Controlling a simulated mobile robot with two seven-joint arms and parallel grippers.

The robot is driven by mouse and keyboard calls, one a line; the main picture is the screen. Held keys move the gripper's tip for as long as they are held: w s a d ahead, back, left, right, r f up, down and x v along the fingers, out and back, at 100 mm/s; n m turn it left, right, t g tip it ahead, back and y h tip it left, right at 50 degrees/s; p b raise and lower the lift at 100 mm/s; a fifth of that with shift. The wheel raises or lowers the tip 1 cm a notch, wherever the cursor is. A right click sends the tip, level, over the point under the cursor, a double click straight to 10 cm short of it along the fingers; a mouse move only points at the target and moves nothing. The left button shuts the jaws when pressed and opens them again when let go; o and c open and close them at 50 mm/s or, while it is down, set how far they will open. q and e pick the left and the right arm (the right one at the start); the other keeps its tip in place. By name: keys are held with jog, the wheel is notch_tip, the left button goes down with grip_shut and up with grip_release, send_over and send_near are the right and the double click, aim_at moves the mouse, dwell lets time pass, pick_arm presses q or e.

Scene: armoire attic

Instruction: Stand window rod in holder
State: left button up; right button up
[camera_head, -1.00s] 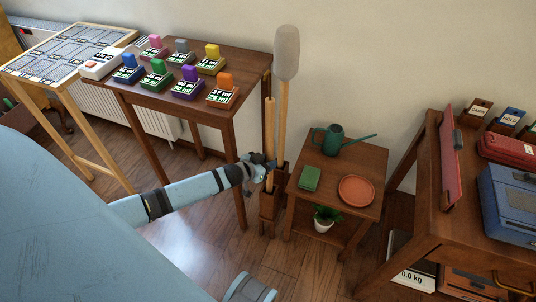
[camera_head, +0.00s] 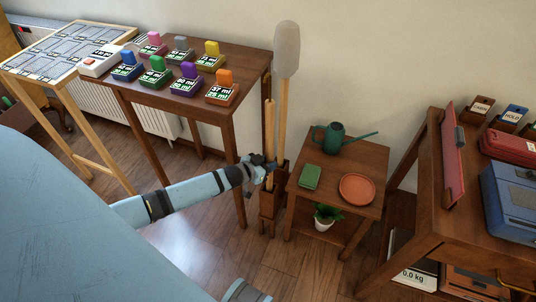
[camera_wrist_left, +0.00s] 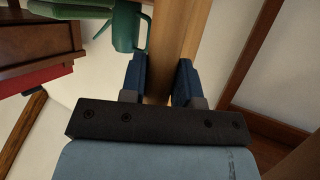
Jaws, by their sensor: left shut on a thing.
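The window rod, a plain wooden pole (camera_head: 269,125), stands nearly upright beside the dark table. My left gripper (camera_head: 268,168) is shut on it partway down. In the left wrist view the rod (camera_wrist_left: 180,35) runs between the two blue fingers (camera_wrist_left: 162,82). The brown wooden holder (camera_head: 268,208) stands on the floor below the gripper. The rod's lower end is at the holder's top; I cannot tell how deep it sits. A second pole with a grey padded head (camera_head: 286,52) stands upright just behind. My right gripper is out of view.
The dark table (camera_head: 190,98) with several coloured blocks is left of the rod. A low side table (camera_head: 333,188) with a green watering can (camera_head: 333,138), a green book (camera_head: 310,177) and a terracotta saucer (camera_head: 357,190) is close on the right. The floor in front is clear.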

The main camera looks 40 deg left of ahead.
pick_arm(q)
jog(key=shift+f, duration=0.25)
jog(key=o, duration=1.1)
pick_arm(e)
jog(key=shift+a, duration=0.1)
pick_arm(q)
jog(key=p+v, duration=0.3)
jog(key=v, duration=1)
jog(key=shift+s+r, duration=0.2)
jog(key=shift+s, duration=0.15)
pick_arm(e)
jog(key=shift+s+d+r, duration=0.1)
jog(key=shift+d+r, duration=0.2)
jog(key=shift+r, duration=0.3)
